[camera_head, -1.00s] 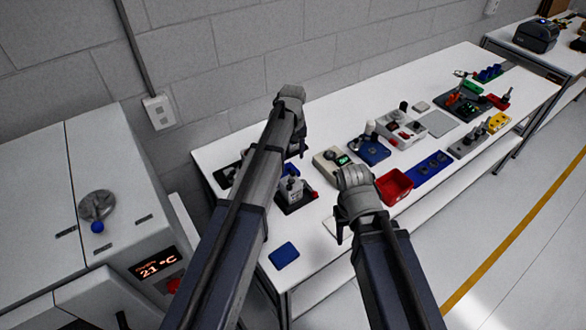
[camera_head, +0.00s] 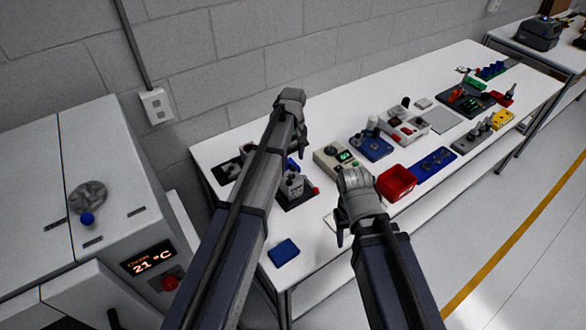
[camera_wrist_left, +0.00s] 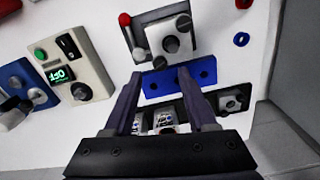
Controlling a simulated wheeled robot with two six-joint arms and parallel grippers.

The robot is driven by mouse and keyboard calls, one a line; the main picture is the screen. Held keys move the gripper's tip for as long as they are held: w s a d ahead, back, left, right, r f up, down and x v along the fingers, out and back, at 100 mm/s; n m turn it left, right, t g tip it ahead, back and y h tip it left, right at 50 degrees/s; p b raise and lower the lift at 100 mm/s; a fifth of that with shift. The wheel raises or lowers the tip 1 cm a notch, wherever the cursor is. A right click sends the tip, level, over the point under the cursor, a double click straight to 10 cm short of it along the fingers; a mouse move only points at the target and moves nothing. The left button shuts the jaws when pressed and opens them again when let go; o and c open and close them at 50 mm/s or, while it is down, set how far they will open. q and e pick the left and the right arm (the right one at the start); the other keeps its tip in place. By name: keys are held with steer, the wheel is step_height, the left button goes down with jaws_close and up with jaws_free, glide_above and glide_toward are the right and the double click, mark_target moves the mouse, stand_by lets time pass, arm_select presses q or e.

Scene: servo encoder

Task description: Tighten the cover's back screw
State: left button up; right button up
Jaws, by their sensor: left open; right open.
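In the left wrist view a pale block with a dark round centre (camera_wrist_left: 172,43) sits in a dark fixture (camera_wrist_left: 130,33) with a red knob. I take it for the servo with its cover; the back screw cannot be made out for sure. The fixture also shows in the head view (camera_head: 292,188), partly behind my left arm. My left gripper (camera_wrist_left: 160,74) is open and empty, its fingertips over a blue plate with holes (camera_wrist_left: 207,68) just below the block in the picture. In the head view my left gripper (camera_head: 301,140) is above the bench. My right gripper (camera_head: 343,234) is open over the bench's front edge.
A control box with a green display (camera_head: 341,157) and a red bin (camera_head: 397,181) stand right of the fixture. A blue pad (camera_head: 283,252) lies near the front edge. A dark tray with parts (camera_wrist_left: 232,100) is beside the blue plate. An oven (camera_head: 140,235) stands at left.

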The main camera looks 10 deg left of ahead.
mark_target(293, 167)
arm_select(q)
steer(key=shift+f+b, duration=1.5)
steer(key=shift+f, duration=0.5)
steer(key=shift+r, duration=0.1)
steer(key=shift+c, duration=0.3)
jaws_close()
